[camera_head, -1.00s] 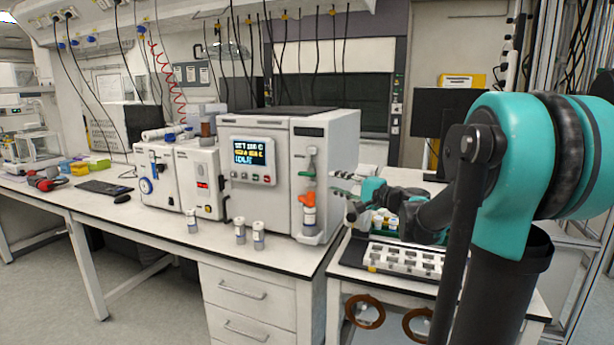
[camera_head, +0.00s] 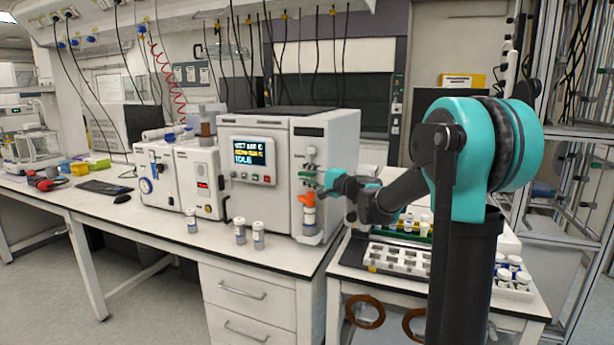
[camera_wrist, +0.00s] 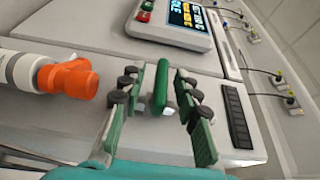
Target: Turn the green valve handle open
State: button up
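The green valve handle (camera_wrist: 160,88) is on the white front of the reactor unit (camera_head: 340,150). In the wrist view it is a slim bar standing along the picture's height. My gripper (camera_wrist: 161,85) is open, with one green-padded finger on each side of the handle. A gap shows between the handle and each finger, so I see no contact. In the head view my gripper (camera_head: 318,181) is at the unit's front, above the orange fitting (camera_head: 307,199). There the handle is hard to tell from the green finger pads.
The orange fitting also shows left of my fingers in the wrist view (camera_wrist: 68,80). A display (camera_head: 253,152) is beside the valve panel. Several capped vials stand on the bench (camera_head: 175,228). A white rack (camera_head: 398,258) is on the lower table below my arm.

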jog(key=shift+c, duration=0.5)
grip_shut()
jog(key=shift+h, duration=0.3)
jog(key=n+g+h, duration=0.1)
jog(key=g+h, duration=0.1)
jog(key=shift+n+h, duration=0.3)
jog(key=shift+h, duration=0.1)
jog(key=n+g+h, duration=0.1)
jog(key=g+h, duration=0.1)
jog(key=h, duration=0.1)
jog(key=shift+g+h, duration=0.4)
jog(key=n+g+h, duration=0.1)
jog(key=g+h, duration=0.1)
jog(key=h, duration=0.2)
jog(key=shift+a+h, duration=0.1)
jog(key=shift+h, duration=0.2)
jog(key=shift+n+g+h, duration=0.4)
jog(key=shift+g+h, duration=0.1)
jog(key=shift+h, duration=0.9)
